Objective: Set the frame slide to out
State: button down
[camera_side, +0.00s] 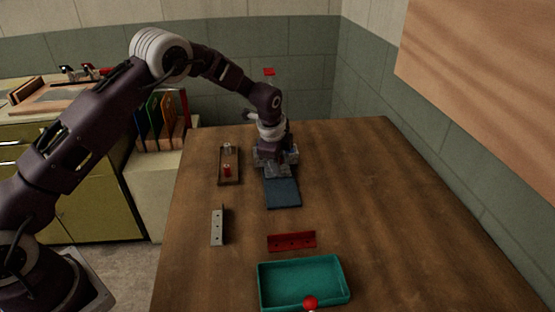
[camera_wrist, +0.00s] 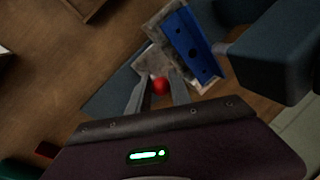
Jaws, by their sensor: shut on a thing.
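The frame slide appears as a worn grey metal fixture (camera_wrist: 150,62) with a round red knob (camera_wrist: 160,87) in the wrist view. My gripper (camera_wrist: 161,82) has its two fingers closed in on either side of the red knob. A blue plate with holes (camera_wrist: 190,45) is at the fixture's upper right. In the side view the grey fixture (camera_side: 274,171) is partly hidden under my gripper, at the back of a dark blue mat (camera_side: 282,194). The slide's in or out position cannot be read clearly.
A narrow wooden tray (camera_side: 221,179) with small red and clear items lies left of the fixture. A grey bracket (camera_side: 217,227), a red bracket (camera_side: 292,241) and a teal tray (camera_side: 264,289) lie nearer the front. The table's right side is clear.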

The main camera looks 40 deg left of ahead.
jog(key=s+d, duration=0.7)
jog(key=d, duration=0.1)
jog(key=shift+s, duration=0.4)
jog(key=c, duration=1.3)
grip_release()
jog(key=shift+s, duration=0.1)
jog(key=shift+o, duration=0.7)
jog(key=shift+r, duration=0.15)
jog(key=v, duration=0.6)
jog(key=shift+r, duration=0.4)
jog(key=shift+s, duration=0.1)
